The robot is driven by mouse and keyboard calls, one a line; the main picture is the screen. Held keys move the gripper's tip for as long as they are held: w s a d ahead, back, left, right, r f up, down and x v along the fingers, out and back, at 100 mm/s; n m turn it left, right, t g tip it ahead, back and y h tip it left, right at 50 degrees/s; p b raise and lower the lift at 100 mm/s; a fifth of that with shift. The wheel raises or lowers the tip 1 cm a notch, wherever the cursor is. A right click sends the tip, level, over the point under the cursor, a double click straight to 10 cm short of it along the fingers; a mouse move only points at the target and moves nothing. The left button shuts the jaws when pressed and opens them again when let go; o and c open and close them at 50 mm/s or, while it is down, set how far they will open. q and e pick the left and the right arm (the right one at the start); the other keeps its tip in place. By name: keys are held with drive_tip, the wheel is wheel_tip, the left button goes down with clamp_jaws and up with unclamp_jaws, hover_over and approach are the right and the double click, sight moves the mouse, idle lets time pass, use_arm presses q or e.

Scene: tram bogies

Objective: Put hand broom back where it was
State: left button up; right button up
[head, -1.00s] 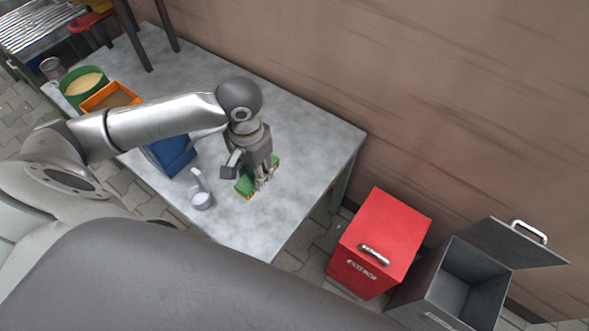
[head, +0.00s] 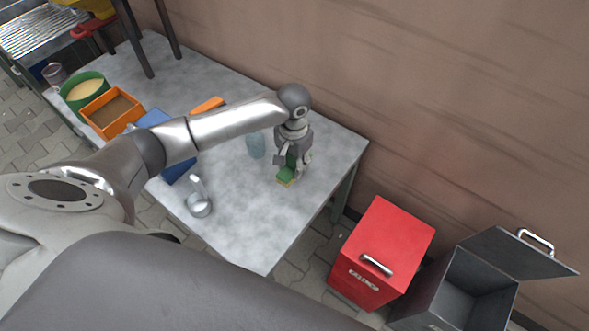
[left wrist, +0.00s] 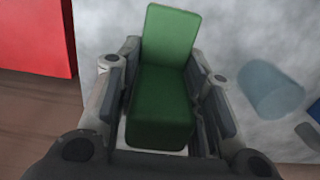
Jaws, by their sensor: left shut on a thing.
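The hand broom (head: 287,177) is green with a pale edge at its bottom. In the head view it is at the right part of the grey table, low at the tabletop; I cannot tell whether it touches. My left gripper (head: 292,161) comes down from above and is shut on it. In the left wrist view the green broom (left wrist: 161,95) sits between both fingers of the left gripper (left wrist: 165,110), and a pale strip shows under its near end. My right gripper is not in view.
On the table (head: 235,215) stand a metal ladle-like cup (head: 199,205), a bluish translucent object (head: 256,145), a blue box (head: 172,165), an orange box (head: 111,112) and a green tub (head: 84,90). A red bin (head: 382,250) and an open grey bin (head: 460,285) stand right of it.

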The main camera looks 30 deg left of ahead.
use_arm(q)
drive_tip(key=shift+w+f, duration=0.3)
drive_tip(key=shift+f, duration=0.1)
wheel_tip(320, 180, down, 3)
drive_tip(key=o, duration=1)
drive_tip(key=shift+f, duration=0.1)
wheel_tip(320, 180, up, 12)
drive_tip(key=shift+r+p, duration=0.15)
drive_tip(key=shift+p, duration=0.3)
